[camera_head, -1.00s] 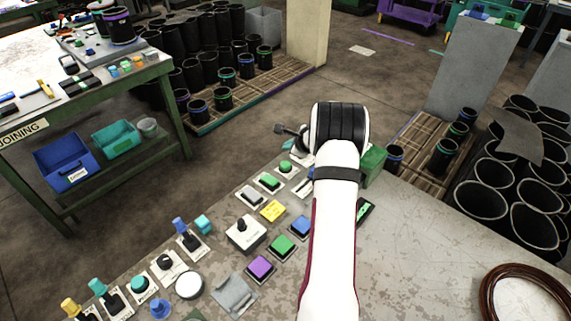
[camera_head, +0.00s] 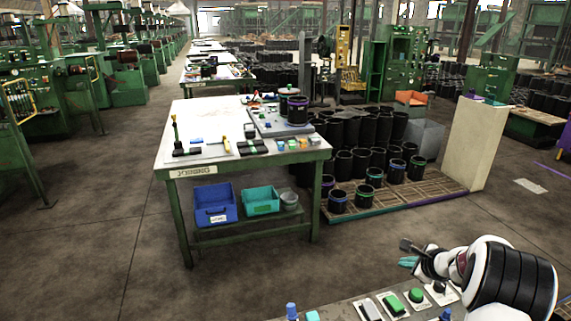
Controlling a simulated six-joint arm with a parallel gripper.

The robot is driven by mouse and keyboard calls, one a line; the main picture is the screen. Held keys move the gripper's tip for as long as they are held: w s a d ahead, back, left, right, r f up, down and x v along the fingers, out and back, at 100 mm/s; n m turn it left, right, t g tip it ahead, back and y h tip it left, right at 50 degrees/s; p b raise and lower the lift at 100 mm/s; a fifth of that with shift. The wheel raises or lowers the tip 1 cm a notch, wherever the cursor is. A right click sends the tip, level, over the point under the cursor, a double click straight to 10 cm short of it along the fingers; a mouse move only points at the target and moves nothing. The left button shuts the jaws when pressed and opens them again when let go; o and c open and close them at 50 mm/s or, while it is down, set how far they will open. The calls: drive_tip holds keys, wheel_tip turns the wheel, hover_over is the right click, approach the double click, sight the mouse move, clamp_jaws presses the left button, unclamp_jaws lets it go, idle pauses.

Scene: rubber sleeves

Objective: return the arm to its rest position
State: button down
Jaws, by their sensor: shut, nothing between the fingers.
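My arm shows at the lower right, with a white body and a thick black ribbed joint cover. My gripper (camera_head: 407,252) is at its left end, pointing left, near the far edge of the control panel (camera_head: 345,307). It is shut and holds nothing. A small teal piece shows just below its tip; I cannot tell what it belongs to.
The panel carries a green button (camera_head: 416,295) and other controls. A green workbench (camera_head: 174,160) with blue (camera_head: 215,204) and teal bins stands ahead. Black sleeves (camera_head: 338,200) stand on a pallet to its right. Bare floor lies between bench and panel.

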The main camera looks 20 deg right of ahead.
drive_tip(key=w+a+r+n+y, duration=0.1)
drive_tip(key=a+r+n, duration=0.1)
drive_tip(key=a, duration=0.3)
drive_tip(key=a+r+n+y, duration=0.1)
drive_tip(key=a+r, duration=0.2)
drive_tip(key=a, duration=0.1)
drive_tip(key=s+a+r+n+g+y, duration=0.25)
drive_tip(key=s+a+n, duration=0.25)
drive_tip(key=a, duration=0.7)
drive_tip(key=s+a+r+n+g+y, duration=0.15)
drive_tip(key=s+a+r+n, duration=0.3)
drive_tip(key=a, duration=0.75)
drive_tip(key=s+a+f+n+g+h, duration=0.1)
drive_tip(key=s+n, duration=0.4)
drive_tip(key=s, duration=0.7)
drive_tip(key=s+a+f+n+g+h, duration=0.1)
drive_tip(key=s+a+n+g, duration=0.3)
drive_tip(key=s, duration=0.7)
drive_tip(key=shift+s+a+f+n+h, duration=0.35)
drive_tip(key=shift+a+n+h, duration=0.1)
drive_tip(key=shift+a, duration=0.6)
